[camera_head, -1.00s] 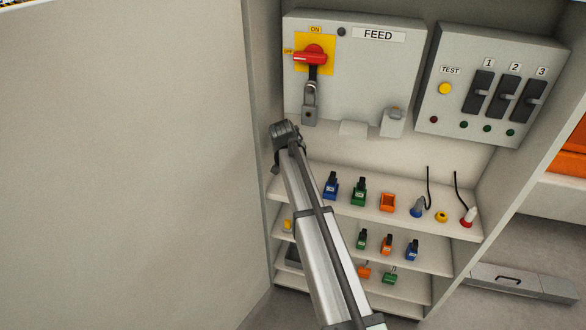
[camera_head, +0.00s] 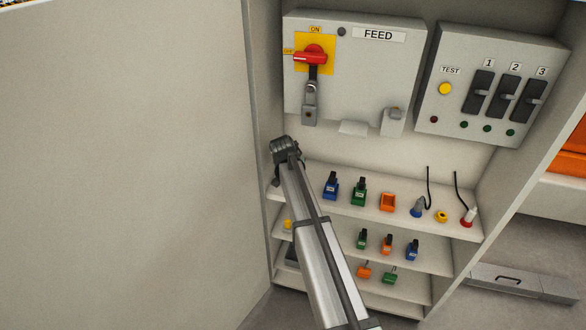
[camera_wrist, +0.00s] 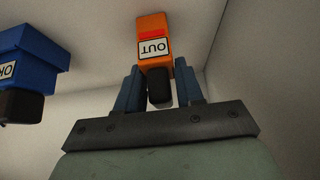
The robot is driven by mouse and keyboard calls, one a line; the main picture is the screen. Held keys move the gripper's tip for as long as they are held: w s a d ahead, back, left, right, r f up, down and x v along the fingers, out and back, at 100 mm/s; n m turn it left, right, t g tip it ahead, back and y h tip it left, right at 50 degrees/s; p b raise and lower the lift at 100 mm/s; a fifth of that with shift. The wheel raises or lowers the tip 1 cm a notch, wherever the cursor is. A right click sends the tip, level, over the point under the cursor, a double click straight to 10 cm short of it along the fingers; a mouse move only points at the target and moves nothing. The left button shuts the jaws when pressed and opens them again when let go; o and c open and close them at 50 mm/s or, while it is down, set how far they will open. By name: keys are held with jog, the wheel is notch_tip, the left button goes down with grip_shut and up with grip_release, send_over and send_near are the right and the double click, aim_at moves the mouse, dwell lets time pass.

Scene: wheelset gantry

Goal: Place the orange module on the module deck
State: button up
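In the wrist view an orange module (camera_wrist: 154,29) shows an upside-down "OUT" label, with a black handle (camera_wrist: 159,86) toward me. My gripper (camera_wrist: 158,78) is open, its blue-grey fingers on either side of the handle, with narrow gaps apparent. In the head view my gripper is hidden behind my arm at the left of the upper shelf, and I cannot make out this module there. An orange piece with a black handle (camera_head: 387,244) stands on the middle shelf. An open-topped orange piece (camera_head: 388,202) is on the upper shelf. I cannot tell which surface is the module deck.
A blue module (camera_wrist: 28,62) is close at left in the wrist view. Blue (camera_head: 331,187) and green (camera_head: 358,192) modules stand on the upper shelf (camera_head: 335,205), right of my arm. Plugs lie farther right. The feed box (camera_head: 355,75) hangs above; a cabinet side wall is at left.

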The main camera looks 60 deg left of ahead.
jog(key=o, duration=0.4)
jog(key=shift+c, duration=0.2)
jog(key=shift+r, duration=0.1)
jog(key=v, duration=1.2)
